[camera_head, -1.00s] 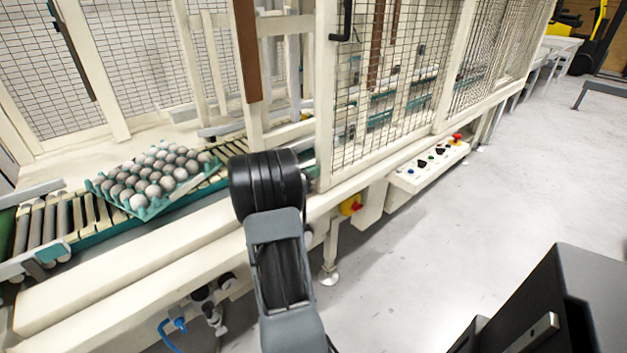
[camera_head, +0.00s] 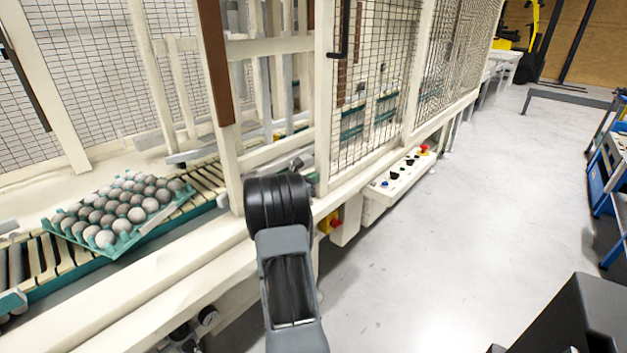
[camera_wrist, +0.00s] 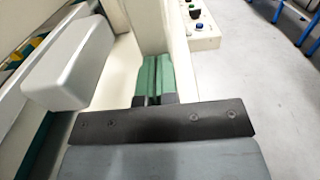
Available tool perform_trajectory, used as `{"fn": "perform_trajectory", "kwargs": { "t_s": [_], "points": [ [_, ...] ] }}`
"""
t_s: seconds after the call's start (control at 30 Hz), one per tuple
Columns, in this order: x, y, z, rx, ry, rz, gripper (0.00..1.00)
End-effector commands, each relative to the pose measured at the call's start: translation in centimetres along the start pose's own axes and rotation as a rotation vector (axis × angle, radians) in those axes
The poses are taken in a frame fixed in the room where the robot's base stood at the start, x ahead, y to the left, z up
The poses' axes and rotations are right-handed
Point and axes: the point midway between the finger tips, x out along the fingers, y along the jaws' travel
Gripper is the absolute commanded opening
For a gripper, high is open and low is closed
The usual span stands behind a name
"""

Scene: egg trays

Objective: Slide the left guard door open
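The left guard door (camera_head: 366,110) is a wire-mesh panel in a cream frame, with a black handle (camera_head: 345,30) high on its left upright. An opening lies between that upright and the brown-striped post to its left. My gripper (camera_wrist: 153,72) shows green fingers close together in the wrist view, with nothing seen between them. They point at a cream upright (camera_wrist: 155,22), likely the door's left edge; whether they touch cannot be told. In the head view my wrist hides most of the gripper, low beside that edge and well below the handle.
A teal tray of eggs (camera_head: 62,226) sits on the conveyor at the left. A control box with buttons (camera_head: 392,187) hangs on the machine's front beam. Open floor (camera_head: 440,260) lies to the right, with a blue cart (camera_head: 612,180) at its edge.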

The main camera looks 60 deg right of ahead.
Motion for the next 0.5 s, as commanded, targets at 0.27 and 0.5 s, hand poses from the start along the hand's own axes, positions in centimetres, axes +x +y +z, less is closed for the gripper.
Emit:
{"fn": "perform_trajectory", "kwargs": {
  "t_s": [0.27, 0.5],
  "points": [
    [-1.2, -0.1, 0.1, 0.001, -0.002, -0.001, 0.0],
    [-5.9, -0.2, 0.2, 0.0, 0.0, 0.001, 0.0]
  ]
}}
